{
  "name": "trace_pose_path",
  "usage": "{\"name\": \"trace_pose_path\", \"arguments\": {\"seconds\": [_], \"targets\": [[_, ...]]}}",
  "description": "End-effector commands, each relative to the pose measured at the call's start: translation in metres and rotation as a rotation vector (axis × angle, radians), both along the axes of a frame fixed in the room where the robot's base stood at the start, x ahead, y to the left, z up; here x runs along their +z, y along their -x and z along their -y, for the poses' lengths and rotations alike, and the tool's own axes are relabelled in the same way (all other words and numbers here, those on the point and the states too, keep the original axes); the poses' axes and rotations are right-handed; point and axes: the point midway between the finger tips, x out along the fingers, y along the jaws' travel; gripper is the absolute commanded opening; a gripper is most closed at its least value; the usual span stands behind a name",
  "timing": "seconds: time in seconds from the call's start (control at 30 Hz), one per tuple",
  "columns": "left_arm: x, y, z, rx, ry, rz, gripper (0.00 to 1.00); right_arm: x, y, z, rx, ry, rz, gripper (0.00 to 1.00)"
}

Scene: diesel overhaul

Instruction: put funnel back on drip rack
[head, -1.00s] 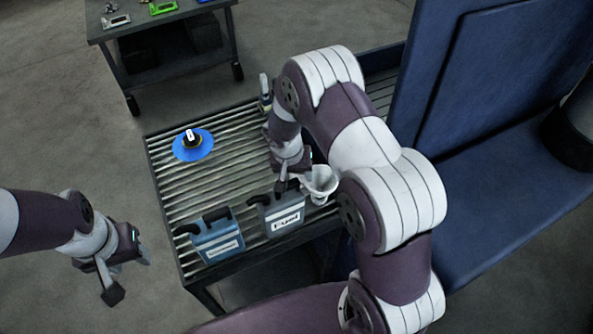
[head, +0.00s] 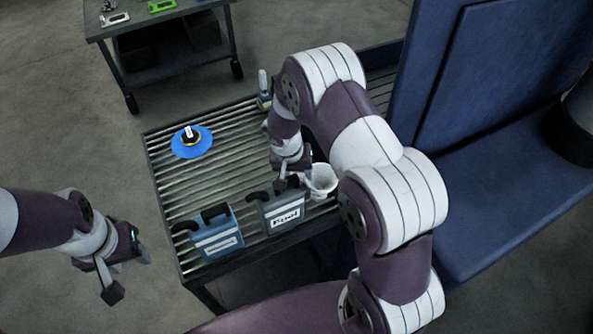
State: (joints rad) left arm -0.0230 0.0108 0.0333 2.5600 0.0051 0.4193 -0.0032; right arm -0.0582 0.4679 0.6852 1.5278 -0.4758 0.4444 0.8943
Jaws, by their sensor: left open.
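A white open-topped round thing (head: 322,181) stands at the right front of the slatted rack top (head: 215,178), beside my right gripper. It looks like a cup or the funnel; I cannot tell which. My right gripper (head: 292,181) points down, low over the rack, just left of the white thing and behind the grey can. Its fingers are partly hidden and their opening is unclear. My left gripper (head: 128,274) is open and empty over the floor, left of the rack.
A blue can (head: 218,236) and a grey labelled can (head: 282,211) stand at the rack's front edge. A blue disc (head: 191,142) lies at the back left, and a small bottle (head: 264,88) stands behind. A dark blue panel (head: 480,110) rises at the right.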

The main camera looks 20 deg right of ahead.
Motion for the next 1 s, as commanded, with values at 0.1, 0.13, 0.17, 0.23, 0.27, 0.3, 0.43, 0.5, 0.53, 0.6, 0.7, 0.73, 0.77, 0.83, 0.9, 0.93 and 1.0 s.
{"name": "trace_pose_path", "arguments": {"seconds": [0.1, 0.13, 0.17, 0.23, 0.27, 0.3, 0.43, 0.5, 0.53, 0.6, 0.7, 0.73, 0.77, 0.83, 0.9, 0.93, 1.0], "targets": [[-0.002, 0.0, 0.0, 0.0, 0.0, 0.0, 0.47, -0.002, 0.0, 0.0, 0.0, 0.0, 0.001, 0.7], [-0.002, 0.0, 0.0, 0.0, 0.0, 0.0, 0.47, -0.002, 0.0, 0.0, 0.0, 0.0, 0.0, 0.8], [-0.002, 0.0, 0.0, 0.0, 0.0, 0.0, 0.47, -0.002, 0.0, 0.0, 0.0, 0.0, 0.0, 0.84], [-0.002, 0.0, 0.0, 0.0, 0.0, 0.0, 0.47, -0.002, 0.0, 0.0, 0.0, 0.0, 0.0, 0.84], [-0.002, 0.0, 0.0, 0.0, 0.0, 0.0, 0.47, -0.002, 0.0, 0.0, 0.0, 0.0, 0.0, 0.84], [-0.002, 0.0, 0.0, 0.0, 0.0, 0.0, 0.47, -0.002, 0.0, 0.0, 0.0, 0.0, 0.0, 0.84], [-0.003, 0.0, 0.0, 0.0, 0.0, 0.0, 0.47, -0.001, 0.0, 0.0, 0.0, 0.0, 0.0, 0.84], [-0.005, 0.0, 0.0, 0.0, 0.0, 0.0, 0.47, 0.004, -0.001, -0.001, 0.0, 0.0, 0.003, 0.84], [-0.006, 0.0, 0.0, 0.0, 0.0, 0.0, 0.47, 0.008, -0.001, -0.002, -0.001, 0.0, 0.006, 0.84], [-0.01, 0.0, 0.0, 0.0, 0.0, 0.0, 0.47, 0.022, 0.001, -0.006, 0.0, -0.001, 0.006, 0.84], [-0.017, 0.0, 0.0, 0.0, 0.0, 0.0, 0.47, 0.049, 0.002, -0.011, 0.001, -0.002, 0.008, 0.84], [-0.019, 0.0, 0.0, 0.0, 0.0, 0.0, 0.47, 0.057, 0.003, -0.013, 0.001, -0.001, 0.008, 0.84], [-0.021, 0.0, 0.0, 0.0, 0.0, 0.0, 0.47, 0.065, 0.004, -0.014, -0.001, 0.0, 0.007, 0.84], [-0.025, 0.0, 0.0, 0.0, 0.0, 0.0, 0.47, 0.083, 0.005, -0.018, 0.001, -0.001, 0.007, 0.84], [-0.027, 0.0, 0.0, 0.0, 0.0, 0.0, 0.47, 0.098, 0.007, -0.021, 0.001, -0.001, 0.005, 0.84], [-0.028, 0.0, 0.0, 0.0, 0.0, 0.0, 0.47, 0.103, 0.007, -0.022, 0.001, -0.001, 0.005, 0.84], [-0.029, 0.0, 0.0, 0.0, 0.0, 0.0, 0.47, 0.113, 0.008, -0.023, 0.001, -0.001, 0.003, 0.84]]}}
